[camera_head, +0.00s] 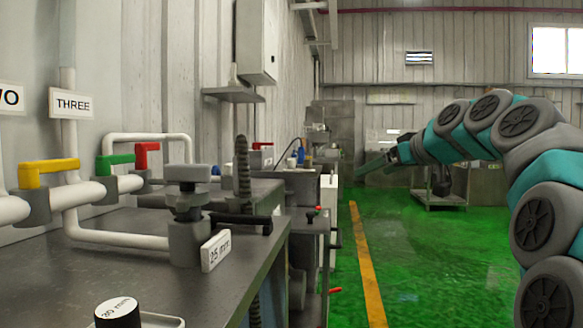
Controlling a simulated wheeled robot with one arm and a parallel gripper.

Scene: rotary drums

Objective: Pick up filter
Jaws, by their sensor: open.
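No part in view is labelled as a filter, so I cannot tell for certain which thing it is. A short black cylinder (119,314) with a white "30 mm" top stands at the bottom edge, by a light-rimmed tray (165,321); its lower part is cut off. A grey fitting (188,215) with a "25 mm" plate stands on the bench behind it. My gripper (366,168) is at the end of my teal and grey arm, over the green floor, far from both. It is small in the picture, open, and nothing shows between its fingers.
The dark metal bench (130,260) fills the lower left. White pipes with yellow (50,168), green (114,161) and red (146,153) valve handles run along the wall. A ribbed hose (242,170) rises behind the fitting. The green floor (440,265) is clear.

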